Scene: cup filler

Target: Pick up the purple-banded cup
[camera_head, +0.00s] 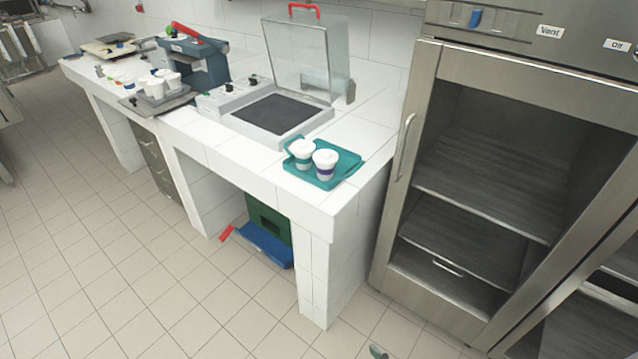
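The purple-banded cup (325,164) is white with a purple band around its lower part. It stands upright on a teal tray (348,165) near the right end of the white tiled counter. A second white cup (302,152) with a dark teal band stands close by on its left, also on the tray. A small grey and green shape at the bottom edge of the picture may be a tip of my gripper (378,351). It is far below the cups and apart from them, and its opening does not show.
A machine with a raised clear lid (297,62) stands behind the tray. Several white cups (160,85) stand further left. A steel cabinet (500,180) rises just right of the counter (240,165). Floor (130,290) in front is mostly clear; a blue and green object (266,244) sits beneath.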

